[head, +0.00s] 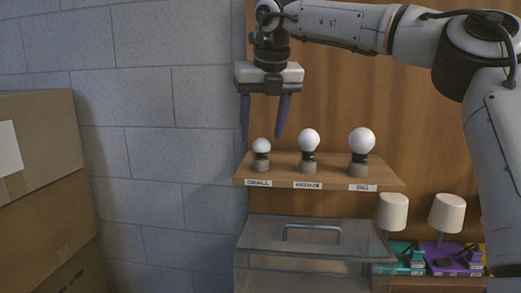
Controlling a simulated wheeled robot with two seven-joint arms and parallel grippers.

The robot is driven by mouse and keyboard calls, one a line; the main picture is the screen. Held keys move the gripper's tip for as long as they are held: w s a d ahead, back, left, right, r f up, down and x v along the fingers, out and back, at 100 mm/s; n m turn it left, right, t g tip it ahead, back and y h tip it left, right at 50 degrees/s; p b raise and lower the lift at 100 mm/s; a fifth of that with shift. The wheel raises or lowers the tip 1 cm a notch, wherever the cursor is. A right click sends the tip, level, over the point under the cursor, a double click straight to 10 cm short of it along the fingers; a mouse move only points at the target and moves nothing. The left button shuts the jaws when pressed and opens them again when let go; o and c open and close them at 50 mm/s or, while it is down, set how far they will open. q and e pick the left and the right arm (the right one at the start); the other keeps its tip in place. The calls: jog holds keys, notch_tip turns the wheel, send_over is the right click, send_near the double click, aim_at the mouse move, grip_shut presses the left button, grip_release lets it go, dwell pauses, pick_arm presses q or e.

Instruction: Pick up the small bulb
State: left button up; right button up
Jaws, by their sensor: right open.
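The small bulb (261,147) stands upright in a round holder at the left end of a wooden shelf (340,181), above a label reading SMALL. It is a white globe with a dark base. My right gripper (262,138) points down over it with its two purple fingers apart. The fingertips are at about the height of the bulb's top, one to each side in the picture. The gripper is open and empty. I cannot tell whether the fingers are level with the bulb in depth. My left gripper is not in view.
A medium bulb (309,140) and a big bulb (361,141) stand on the same shelf to the right. Below is a clear box (300,236) with a handle. Two lamps with white shades (391,213) (447,213) stand lower right. Cardboard boxes (40,180) are at left.

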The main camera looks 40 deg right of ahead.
aim_at(262, 139)
jog(key=x, duration=0.5)
jog(key=shift+w+d+f+p, duration=0.15)
jog(key=shift+d+f+p, duration=0.15)
jog(key=shift+d+p, duration=0.1)
jog(key=c, duration=1)
